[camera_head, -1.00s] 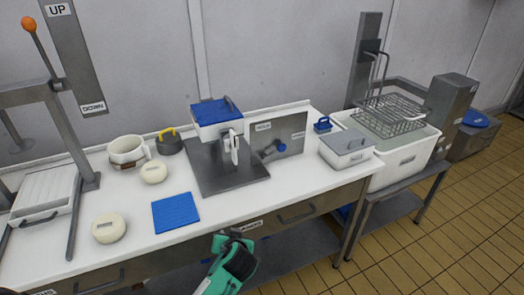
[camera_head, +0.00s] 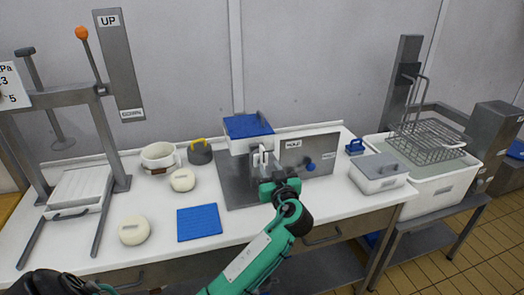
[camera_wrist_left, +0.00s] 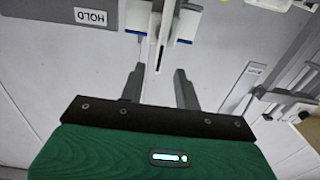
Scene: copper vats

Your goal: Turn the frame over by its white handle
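The frame (camera_head: 249,127) is a white box-like piece with a blue top, mounted on a grey metal stand on the bench. Its white handle (camera_head: 261,155) hangs at the front; in the left wrist view the handle (camera_wrist_left: 158,35) points toward my fingers. My left gripper (camera_head: 266,184) is just in front of and below the handle. In the left wrist view its two grey fingers (camera_wrist_left: 159,82) are apart, with the handle's lower end near the gap between the tips. I cannot tell whether it is between them. My right gripper is not in view.
A grey plate marked HOLD (camera_head: 318,155) with a blue knob (camera_head: 311,167) stands right of the frame. A blue mat (camera_head: 199,222), white rounds (camera_head: 134,230) and a white pot (camera_head: 159,157) lie left. A lidded grey box (camera_head: 379,171) stands right. A lever press (camera_head: 100,140) is far left.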

